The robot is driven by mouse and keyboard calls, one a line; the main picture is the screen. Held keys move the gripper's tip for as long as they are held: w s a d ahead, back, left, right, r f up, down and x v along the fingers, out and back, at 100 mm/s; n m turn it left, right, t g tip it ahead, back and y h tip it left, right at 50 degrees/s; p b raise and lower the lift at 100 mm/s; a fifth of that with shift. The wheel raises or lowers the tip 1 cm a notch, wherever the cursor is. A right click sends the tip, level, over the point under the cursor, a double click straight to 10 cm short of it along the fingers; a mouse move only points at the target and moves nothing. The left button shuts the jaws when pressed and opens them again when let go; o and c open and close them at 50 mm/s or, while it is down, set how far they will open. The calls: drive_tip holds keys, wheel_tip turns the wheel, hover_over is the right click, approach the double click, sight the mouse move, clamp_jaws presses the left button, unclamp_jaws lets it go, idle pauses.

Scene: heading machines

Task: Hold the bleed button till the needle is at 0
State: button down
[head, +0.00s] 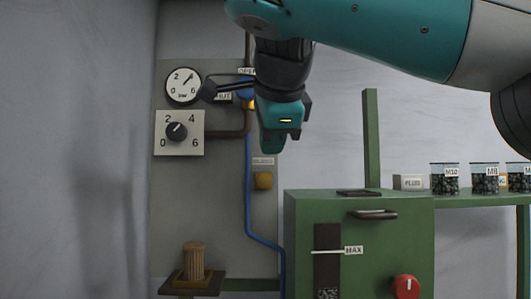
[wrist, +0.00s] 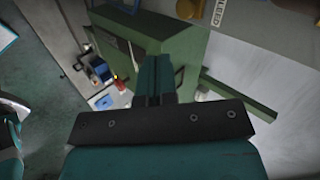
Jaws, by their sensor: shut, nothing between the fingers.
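The yellow bleed button (head: 263,181) is on the grey panel under a small label that seems to read BLEED (head: 263,161). A yellow-brown part beside that label shows at the top of the wrist view (wrist: 189,9). The round white gauge (head: 184,86) is at the panel's upper left; its dark needle points up and right, close to the 4. My gripper (head: 272,146) is shut and empty, fingers down, above the button in the head view and apart from it. The closed fingers also show in the wrist view (wrist: 153,70).
A square-plated knob (head: 177,132) sits below the gauge. A blue valve handle (head: 245,91) is partly hidden behind my gripper. A blue hose (head: 249,200) runs beside the button. A green cabinet (head: 375,225) with a handle and red knob (head: 406,287) stands below right.

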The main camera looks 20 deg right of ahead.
drive_tip(key=shift+s+r+m, duration=0.3)
drive_tip(key=shift+r+m, duration=0.1)
drive_tip(key=shift+m, duration=0.2)
drive_tip(key=b, duration=0.4)
approach(264, 186)
drive_tip(key=x, duration=0.5)
drive_tip(key=shift+w+f, duration=0.1)
drive_tip(key=shift+f, duration=0.35)
drive_tip(key=shift+w+d+f, duration=0.1)
drive_tip(key=shift+w+d, duration=0.05)
drive_tip(key=shift+w, duration=0.35)
